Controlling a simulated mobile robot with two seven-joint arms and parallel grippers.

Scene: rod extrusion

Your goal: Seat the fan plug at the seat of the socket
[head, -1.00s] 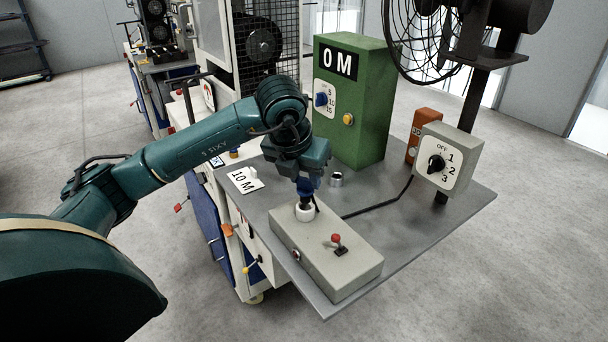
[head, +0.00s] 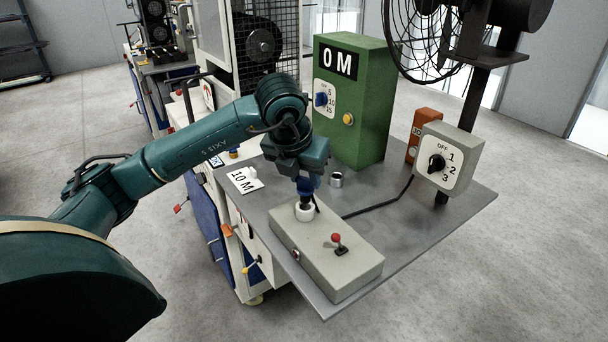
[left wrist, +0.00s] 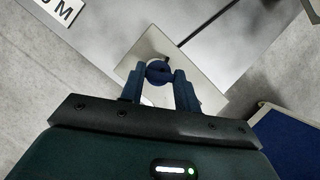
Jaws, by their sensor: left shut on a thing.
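The socket is a round white ring (head: 304,213) on the far-left end of a grey box (head: 337,260) on the table. My left gripper (head: 306,196) points down just above this ring and is shut on the fan plug (head: 307,205), a dark piece mostly hidden by the fingers. The plug's lower end meets the ring's opening; I cannot tell how deep it sits. In the left wrist view the two blue fingers (left wrist: 160,88) close around the plug's round blue end (left wrist: 159,72), with the grey box behind. My right gripper is not in view.
A red-knobbed switch (head: 338,240) stands on the grey box. A black cable (head: 385,207) runs toward the fan's dial box (head: 448,158).

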